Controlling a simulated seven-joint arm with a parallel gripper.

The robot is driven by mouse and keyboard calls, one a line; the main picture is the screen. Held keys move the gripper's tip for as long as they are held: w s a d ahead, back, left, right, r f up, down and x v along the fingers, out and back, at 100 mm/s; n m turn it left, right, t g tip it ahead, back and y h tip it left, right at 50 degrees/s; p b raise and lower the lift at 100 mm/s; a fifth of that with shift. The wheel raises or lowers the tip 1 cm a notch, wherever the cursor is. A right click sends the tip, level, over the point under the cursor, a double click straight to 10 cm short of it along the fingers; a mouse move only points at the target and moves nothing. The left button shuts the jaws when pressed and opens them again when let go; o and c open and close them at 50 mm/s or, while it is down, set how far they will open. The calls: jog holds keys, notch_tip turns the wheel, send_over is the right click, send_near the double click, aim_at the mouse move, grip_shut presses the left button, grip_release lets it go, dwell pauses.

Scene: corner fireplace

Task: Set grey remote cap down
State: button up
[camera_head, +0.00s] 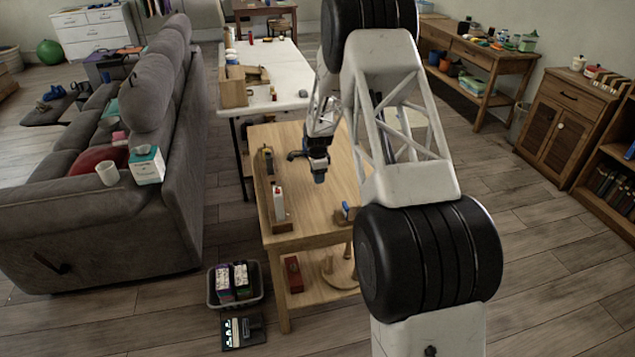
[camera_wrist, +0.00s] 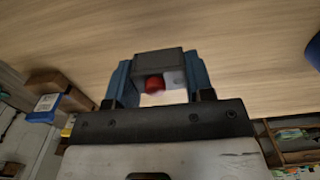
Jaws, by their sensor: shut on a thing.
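My gripper (camera_head: 319,174) hangs over the light wooden table (camera_head: 325,222), pointing down. In the wrist view its two blue fingers (camera_wrist: 158,75) are shut on a dark grey block-shaped piece, which I take as the grey remote cap (camera_wrist: 159,63). A small red round part and a pale patch show just below the cap, between the fingers. The wood surface lies beyond the cap; I cannot tell whether the cap touches it. In the head view the cap is too small to make out clearly at the fingertips.
On the table, a white-and-red item (camera_head: 279,204) stands in a wooden holder at left, a dark-and-yellow item (camera_head: 267,158) behind it. A blue item (camera_head: 346,209) is at the front right. Bare wood lies between them. A grey sofa (camera_head: 120,215) stands left.

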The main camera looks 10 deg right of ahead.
aim_at(317, 187)
jog(key=shift+f, duration=1.7)
jog(key=shift+f, duration=0.1)
jog(key=o, duration=0.9)
jog(key=shift+c, duration=0.2)
notch_tip(317, 187, up, 12)
jog(key=shift+r, duration=0.15)
